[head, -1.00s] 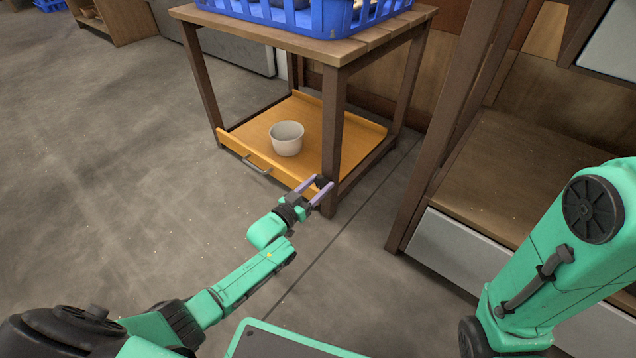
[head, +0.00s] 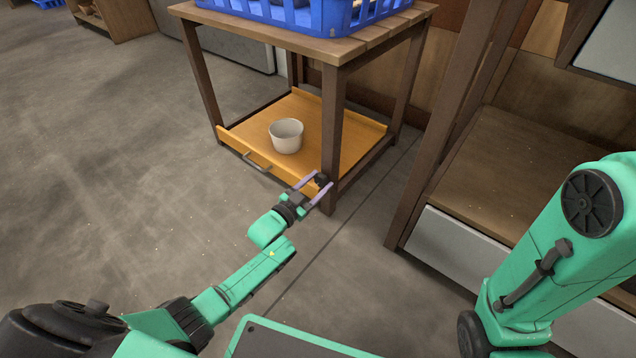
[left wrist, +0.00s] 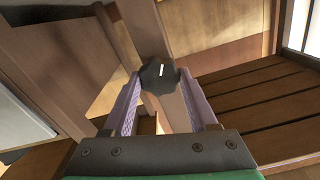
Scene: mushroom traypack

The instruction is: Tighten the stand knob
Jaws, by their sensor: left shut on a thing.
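The stand knob (head: 322,180) is a small black lobed knob on the front right leg of the wooden stand (head: 334,130). In the left wrist view the knob (left wrist: 160,76) has a white mark on its face, tilted slightly off vertical. My left gripper (head: 319,182) reaches the leg from the front left. Its two pale purple fingers lie on either side of the knob, shut on it near the tips. The fingers partly cover the knob in the head view. My right gripper is out of the picture.
A blue crate (head: 300,17) stands on the stand's top. A white bowl (head: 286,137) sits on the lower orange board (head: 245,137). A wooden shelf unit (head: 480,190) stands to the right. The grey floor (head: 120,170) on the left is clear.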

